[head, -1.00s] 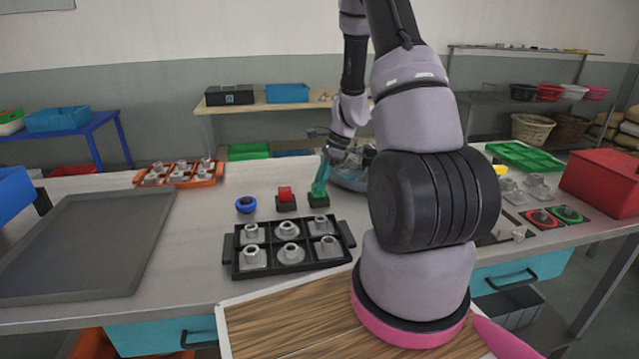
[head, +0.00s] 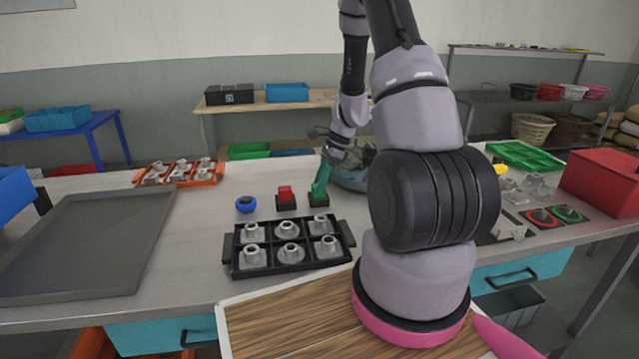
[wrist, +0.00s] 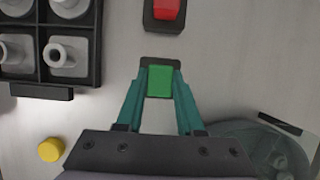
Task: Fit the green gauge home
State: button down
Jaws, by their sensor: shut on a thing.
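The green gauge (wrist: 159,82) is a small green block between the two teal fingers of my gripper (wrist: 159,90) in the wrist view. The fingers are shut on it. A dark base (wrist: 158,63) shows around and beneath it; in the head view this black base (head: 318,201) stands on the bench. The gauge is at or just over that base; I cannot tell how deep it sits. In the head view my gripper (head: 321,182) comes down onto it from above and mostly hides it.
A black tray of grey fittings (head: 232,254) lies in front.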

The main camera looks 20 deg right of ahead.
jog(key=shift+c, duration=2.3)
grip_release()
jog(key=shift+r, duration=0.1)
jog(key=v, duration=1)
jog(key=shift+r, duration=0.3)
jog(key=shift+d, duration=0.1)
